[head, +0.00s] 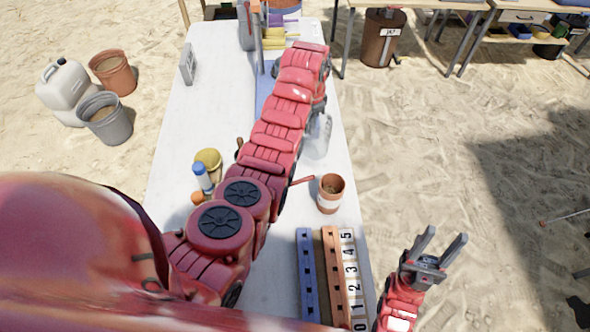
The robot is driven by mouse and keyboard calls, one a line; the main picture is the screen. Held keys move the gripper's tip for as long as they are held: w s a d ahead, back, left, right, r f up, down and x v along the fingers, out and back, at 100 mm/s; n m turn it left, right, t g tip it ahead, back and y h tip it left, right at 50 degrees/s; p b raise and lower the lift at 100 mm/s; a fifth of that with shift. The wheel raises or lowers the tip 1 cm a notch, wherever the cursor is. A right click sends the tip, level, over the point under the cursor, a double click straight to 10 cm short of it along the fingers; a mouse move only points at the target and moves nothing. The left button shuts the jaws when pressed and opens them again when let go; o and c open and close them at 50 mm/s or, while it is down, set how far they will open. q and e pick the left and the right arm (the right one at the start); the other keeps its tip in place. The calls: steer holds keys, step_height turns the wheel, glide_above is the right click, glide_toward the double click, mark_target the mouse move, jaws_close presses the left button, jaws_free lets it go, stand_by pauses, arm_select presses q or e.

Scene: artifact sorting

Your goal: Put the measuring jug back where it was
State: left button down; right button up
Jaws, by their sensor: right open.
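A clear, see-through vessel, which looks like the measuring jug (318,138), stands near the right edge of the white table, partly covered by my left arm. My left arm reaches from the lower left up over the table, and its end is above and just behind the jug. The left gripper's fingers are hidden or too small to make out, so I cannot tell whether they touch the jug. My right gripper (440,246) is open and empty, off the table's right side over the sand, with its fingers pointing up.
A terracotta pot (330,193) stands at the table's right edge, near a red-handled tool. A blue rail (308,268) and a numbered scale (352,275) lie at the near right. A yellow cup (208,158) and blue-capped bottle (202,178) stand left of my arm. Buckets stand on the sand.

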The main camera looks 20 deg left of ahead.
arm_select(q)
steer(key=f+b, duration=0.2)
steer(key=f, duration=0.3)
steer(key=f+b, duration=0.2)
steer(key=f, duration=0.3)
steer(key=shift+d, duration=0.2)
steer(key=shift+w, duration=0.1)
steer(key=c, duration=1.5)
jaws_free()
steer(key=shift+f, duration=0.1)
steer(key=o, duration=0.4)
